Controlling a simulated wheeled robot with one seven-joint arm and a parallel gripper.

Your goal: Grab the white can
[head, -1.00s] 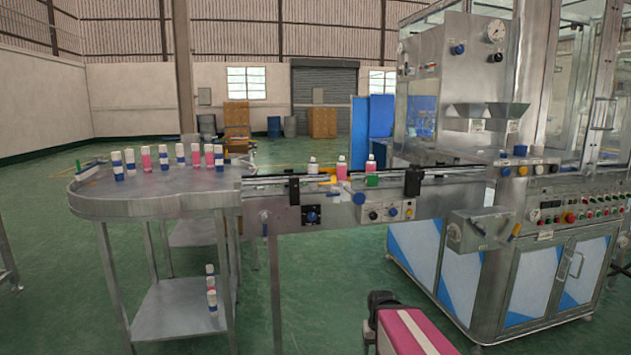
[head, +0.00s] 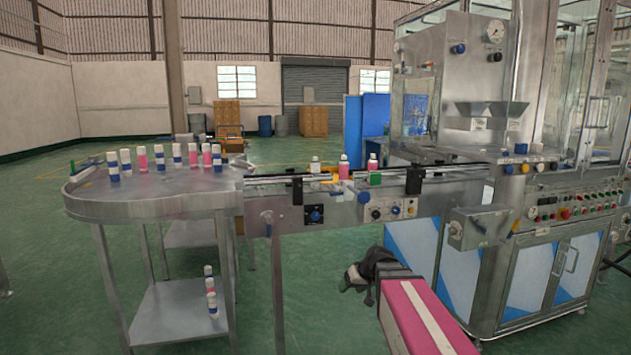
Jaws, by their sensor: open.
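Another white can (head: 315,164) stands on the conveyor beside pink cans (head: 344,167). More white cans (head: 211,297) stand on the lower shelf under the table. My gripper (head: 347,280) is dark, open and empty. In the picture it is below the conveyor and right of all these white cans, touching none.
The round table (head: 150,208) joins the conveyor (head: 275,183), which runs right to the large crimping machine (head: 470,75). Green floor (head: 310,300) lies open between the shelf and my gripper.

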